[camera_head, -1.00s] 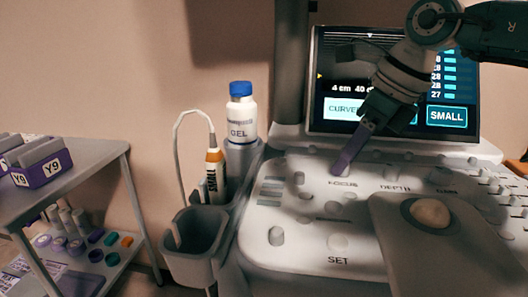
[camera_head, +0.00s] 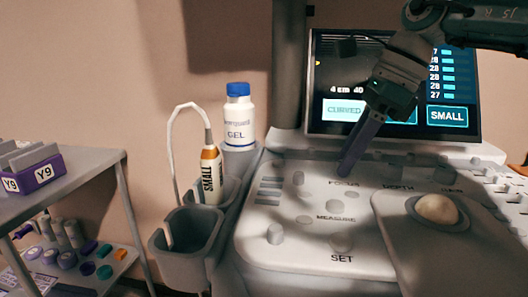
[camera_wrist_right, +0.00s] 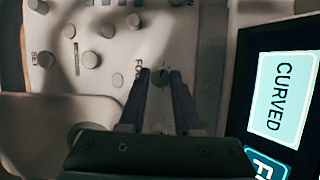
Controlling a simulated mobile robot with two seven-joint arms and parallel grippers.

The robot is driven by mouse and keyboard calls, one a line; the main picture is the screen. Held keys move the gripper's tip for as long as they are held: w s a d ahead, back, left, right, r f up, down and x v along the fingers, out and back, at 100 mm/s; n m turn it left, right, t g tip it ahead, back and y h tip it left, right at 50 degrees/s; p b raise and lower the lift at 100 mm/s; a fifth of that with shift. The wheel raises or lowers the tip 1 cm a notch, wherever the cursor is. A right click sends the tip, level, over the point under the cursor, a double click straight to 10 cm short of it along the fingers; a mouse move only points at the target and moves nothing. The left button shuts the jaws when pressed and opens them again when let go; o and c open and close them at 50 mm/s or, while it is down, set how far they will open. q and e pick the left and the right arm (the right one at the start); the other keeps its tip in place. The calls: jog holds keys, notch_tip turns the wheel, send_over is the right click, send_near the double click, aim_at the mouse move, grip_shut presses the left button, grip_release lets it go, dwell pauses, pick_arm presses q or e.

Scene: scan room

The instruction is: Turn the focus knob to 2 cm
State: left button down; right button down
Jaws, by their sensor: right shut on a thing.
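The control panel (camera_head: 300,245) of the scan machine carries several grey knobs and printed labels. My right gripper (camera_head: 346,168) points down at the panel, its purple fingers just above the FOCUS label (camera_head: 343,183). In the right wrist view my right gripper (camera_wrist_right: 162,80) has its fingers on both sides of the focus knob (camera_wrist_right: 161,78), shut on it. The knob's pointer is mostly hidden between the fingers. The screen (camera_head: 395,85) reads "4 cm 40" in part, with the arm covering the rest. My left gripper is in no view.
A probe labelled SMALL (camera_head: 211,172) stands in a holder beside the panel, with a GEL bottle (camera_head: 239,118) behind it. An empty grey cup (camera_head: 188,250) hangs at the panel's left. A trackball (camera_head: 436,208) is at right. A cart (camera_head: 75,185) stands at left.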

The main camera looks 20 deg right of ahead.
jog(key=c, duration=0.6)
grip_release()
jog(key=p+v, duration=0.1)
jog(key=v, duration=0.9)
